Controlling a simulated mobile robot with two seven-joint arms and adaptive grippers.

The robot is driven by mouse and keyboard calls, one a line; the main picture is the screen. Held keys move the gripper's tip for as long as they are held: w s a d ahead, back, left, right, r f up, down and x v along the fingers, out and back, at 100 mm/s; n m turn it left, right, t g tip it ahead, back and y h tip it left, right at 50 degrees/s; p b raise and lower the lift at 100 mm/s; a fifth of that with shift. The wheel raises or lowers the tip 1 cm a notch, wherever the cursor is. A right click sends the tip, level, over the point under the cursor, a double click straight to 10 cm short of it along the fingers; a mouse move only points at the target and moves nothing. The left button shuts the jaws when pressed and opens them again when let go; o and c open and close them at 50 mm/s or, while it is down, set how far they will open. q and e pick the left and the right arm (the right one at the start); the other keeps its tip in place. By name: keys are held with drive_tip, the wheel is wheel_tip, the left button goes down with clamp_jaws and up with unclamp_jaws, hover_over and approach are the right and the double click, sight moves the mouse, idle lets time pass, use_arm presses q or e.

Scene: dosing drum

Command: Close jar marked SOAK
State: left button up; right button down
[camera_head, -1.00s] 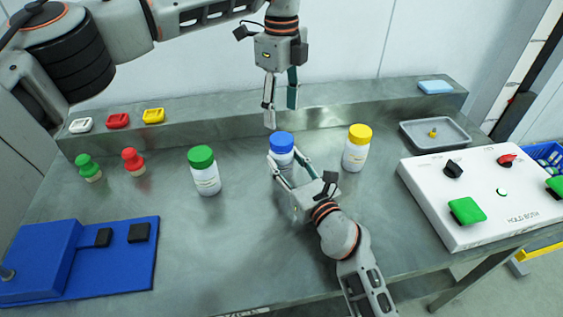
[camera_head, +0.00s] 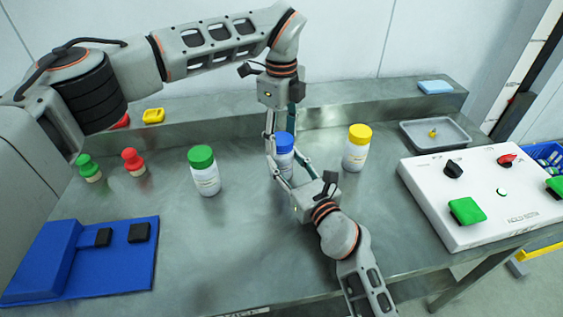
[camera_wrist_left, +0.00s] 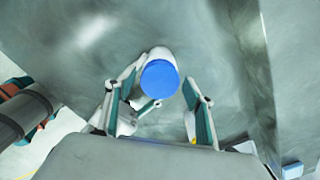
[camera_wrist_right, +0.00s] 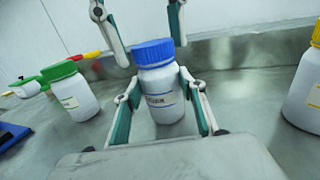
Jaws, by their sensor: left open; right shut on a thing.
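The jar with the blue lid (camera_head: 284,141) stands upright on the metal table in the middle. Its label (camera_wrist_right: 160,100) faces the right wrist camera, with lettering too small to read surely. My right gripper (camera_head: 281,168) is shut on the jar's white body from the front; it also shows in the right wrist view (camera_wrist_right: 162,108). My left gripper (camera_head: 282,140) is open above the jar, pointing down, its fingers on either side of the blue lid. The left wrist view shows the blue lid (camera_wrist_left: 160,78) between and slightly beyond the open fingers. The lid sits on the jar top.
A green-lidded jar (camera_head: 204,172) stands to the left and a yellow-lidded jar (camera_head: 356,150) to the right. A white control box (camera_head: 480,200), grey tray (camera_head: 436,134) and blue fixture (camera_head: 90,260) flank the work area.

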use_arm(q)
drive_tip(key=c, duration=1.1)
drive_tip(key=m, duration=0.4)
drive_tip(key=shift+m, duration=0.4)
drive_tip(key=m, duration=1.2)
drive_tip(key=shift+m, duration=0.3)
drive_tip(key=m, duration=0.7)
drive_tip(key=shift+f, duration=0.1)
drive_tip(key=o, duration=1.3)
